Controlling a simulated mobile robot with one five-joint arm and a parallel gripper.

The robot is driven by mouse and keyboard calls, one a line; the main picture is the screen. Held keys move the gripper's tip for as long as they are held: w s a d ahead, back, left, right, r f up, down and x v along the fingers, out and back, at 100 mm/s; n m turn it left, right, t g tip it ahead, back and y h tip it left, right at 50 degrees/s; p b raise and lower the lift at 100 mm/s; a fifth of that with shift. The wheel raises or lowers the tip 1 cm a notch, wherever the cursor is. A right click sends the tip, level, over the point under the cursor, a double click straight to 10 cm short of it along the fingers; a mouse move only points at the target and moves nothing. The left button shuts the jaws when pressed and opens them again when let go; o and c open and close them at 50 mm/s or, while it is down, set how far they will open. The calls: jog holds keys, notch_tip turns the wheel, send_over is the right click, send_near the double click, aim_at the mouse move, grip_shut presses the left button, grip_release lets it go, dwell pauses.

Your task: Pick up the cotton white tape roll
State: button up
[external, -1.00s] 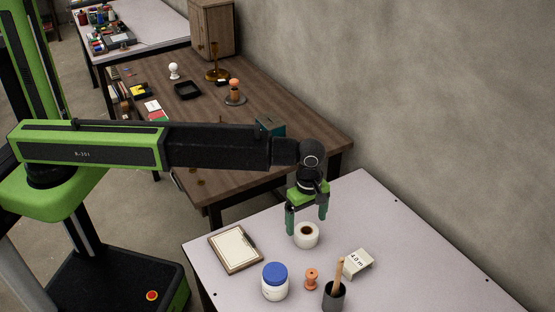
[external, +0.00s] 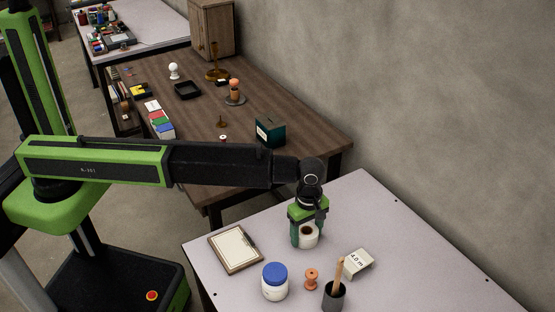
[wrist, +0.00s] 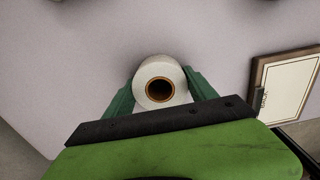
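The white tape roll (external: 309,237) stands on the pale table with its round brown-lined hole facing up. It also shows in the wrist view (wrist: 160,70), centred between my two green fingers. My gripper (external: 308,238) points down over the roll, with one finger on each side of it. In the wrist view my gripper (wrist: 160,88) has its fingertips very close to the roll's sides; whether they touch it is hard to tell. The roll rests on the table, and its lower part is hidden in the wrist view.
A clipboard (external: 235,249) lies left of the roll. A small white box (external: 357,263) lies to the right. The table's back right is clear.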

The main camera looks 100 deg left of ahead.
jog(key=c, duration=0.8)
jog(key=shift+r+p, duration=0.5)
notch_tip(320, 180, up, 4)
jog(key=p, duration=0.4)
jog(key=s+d+r+p, duration=0.1)
jog(key=d+r+p, duration=0.1)
jog(key=d, duration=0.1)
jog(key=s+d+r+p, duration=0.2)
jog(key=d, duration=0.2)
jog(key=s+d+r+p, duration=0.1)
jog(key=d+r+p, duration=0.1)
jog(key=d, duration=0.2)
jog(key=shift+s, duration=0.25)
